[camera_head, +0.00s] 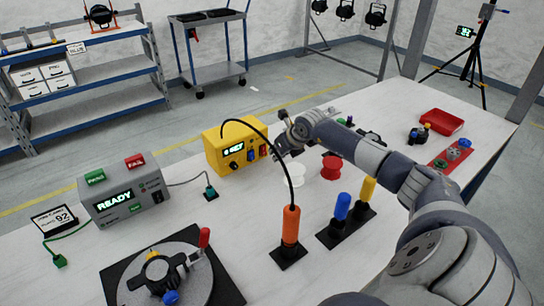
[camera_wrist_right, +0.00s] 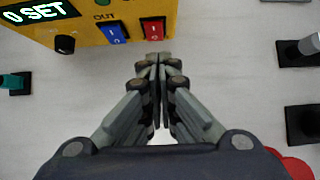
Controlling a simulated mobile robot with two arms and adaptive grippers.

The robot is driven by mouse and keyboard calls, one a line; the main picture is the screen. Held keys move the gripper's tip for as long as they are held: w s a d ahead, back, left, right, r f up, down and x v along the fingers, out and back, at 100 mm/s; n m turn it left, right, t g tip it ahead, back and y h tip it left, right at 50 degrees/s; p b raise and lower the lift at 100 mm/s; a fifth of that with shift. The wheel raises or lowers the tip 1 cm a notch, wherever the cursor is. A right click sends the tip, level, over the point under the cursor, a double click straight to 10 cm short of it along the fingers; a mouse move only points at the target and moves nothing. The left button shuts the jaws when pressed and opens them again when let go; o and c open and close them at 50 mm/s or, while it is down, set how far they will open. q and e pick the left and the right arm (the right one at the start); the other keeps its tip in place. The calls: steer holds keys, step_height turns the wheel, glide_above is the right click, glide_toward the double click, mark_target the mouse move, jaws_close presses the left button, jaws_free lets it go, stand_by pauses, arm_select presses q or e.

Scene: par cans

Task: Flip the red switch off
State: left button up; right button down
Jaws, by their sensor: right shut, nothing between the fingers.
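The yellow box (camera_head: 222,152) stands on the white table, with a lit display, a black knob and two rocker switches on its front. The red switch (camera_wrist_right: 153,30) is at the right end of that front in the right wrist view, beside the blue switch (camera_wrist_right: 112,33). In the head view the red switch (camera_head: 263,151) is small. I cannot tell which side of it is pressed in. My right gripper (camera_wrist_right: 153,57) is shut and empty, its fingertips just in front of and below the red switch. Contact is not clear. My left gripper is not in view.
An orange-handled tool (camera_head: 290,228) with a black cable arching to the box stands in front. Blue (camera_head: 342,206) and yellow (camera_head: 368,188) handles stand right of it. A red spool (camera_head: 331,168) is near my right arm. A grey READY box (camera_head: 128,195) stands left.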

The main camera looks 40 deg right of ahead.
mark_target(264, 150)
steer(key=shift+x, duration=2.2)
steer(key=shift+w+d+f+t+b, duration=0.15)
steer(key=shift+f+t+b, duration=0.3)
steer(key=shift+b, duration=0.5)
steer(key=shift+w+r, duration=0.2)
steer(key=shift+r, duration=0.05)
steer(key=shift+r+p, duration=0.7)
steer(key=shift+r, duration=0.35)
